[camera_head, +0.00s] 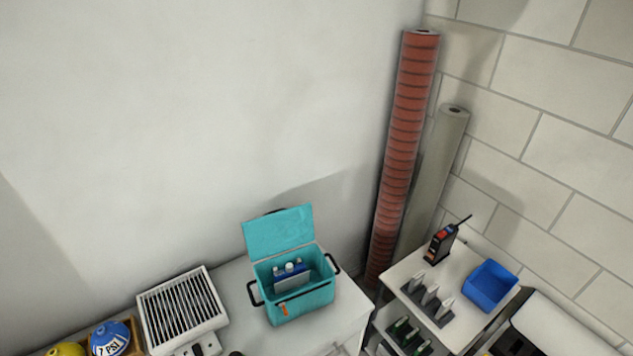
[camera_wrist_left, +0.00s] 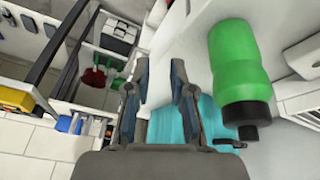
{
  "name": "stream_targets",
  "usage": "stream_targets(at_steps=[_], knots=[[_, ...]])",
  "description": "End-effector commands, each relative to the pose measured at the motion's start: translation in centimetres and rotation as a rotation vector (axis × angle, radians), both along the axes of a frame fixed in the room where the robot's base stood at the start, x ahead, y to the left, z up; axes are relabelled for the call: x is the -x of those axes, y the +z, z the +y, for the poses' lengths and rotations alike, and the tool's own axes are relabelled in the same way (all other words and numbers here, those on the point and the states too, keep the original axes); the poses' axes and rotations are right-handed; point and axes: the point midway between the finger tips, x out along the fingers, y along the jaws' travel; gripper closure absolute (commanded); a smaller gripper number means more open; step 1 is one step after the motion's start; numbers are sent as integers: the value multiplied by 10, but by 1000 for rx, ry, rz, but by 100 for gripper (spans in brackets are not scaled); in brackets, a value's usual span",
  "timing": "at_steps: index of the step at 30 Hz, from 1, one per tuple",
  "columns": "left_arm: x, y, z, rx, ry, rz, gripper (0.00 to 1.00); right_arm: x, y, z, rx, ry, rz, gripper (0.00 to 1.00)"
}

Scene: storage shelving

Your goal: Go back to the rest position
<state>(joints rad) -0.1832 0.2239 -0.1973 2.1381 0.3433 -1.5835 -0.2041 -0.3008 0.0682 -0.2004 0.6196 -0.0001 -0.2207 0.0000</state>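Neither gripper shows in the head view. In the left wrist view my left gripper (camera_wrist_left: 159,75) is open, its two dark fingers apart with nothing between them. A teal cooler box (camera_head: 295,303) stands on the white counter with its lid open; a blue and white item (camera_head: 290,274) sits inside. Part of the teal box (camera_wrist_left: 172,126) also shows behind the fingers in the left wrist view. A green bottle with a black cap (camera_wrist_left: 238,70) is to the right of the fingers, apart from them. My right gripper is out of view.
A white slatted unit (camera_head: 182,310) and blue and yellow round items (camera_head: 110,339) are left of the cooler. A white cart (camera_head: 405,287) at right carries a blue bin (camera_head: 490,286) and a black device (camera_head: 441,243). A tall red roll (camera_head: 404,150) and a grey roll (camera_head: 434,180) lean in the corner.

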Motion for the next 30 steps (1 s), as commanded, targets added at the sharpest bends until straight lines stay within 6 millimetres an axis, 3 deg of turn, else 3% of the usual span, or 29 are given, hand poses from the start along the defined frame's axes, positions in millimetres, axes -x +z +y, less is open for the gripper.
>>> stream_targets(at_steps=[1,6,16,26,30], knots=[[16,0,3,-9,42,3,77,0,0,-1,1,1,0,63],[56,6,17,-48,175,3,77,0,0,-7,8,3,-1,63],[115,28,47,-122,391,-1,77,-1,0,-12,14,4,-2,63],[97,-60,42,-129,373,34,77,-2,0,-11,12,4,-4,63],[97,-106,41,-133,368,52,77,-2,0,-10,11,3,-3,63]])
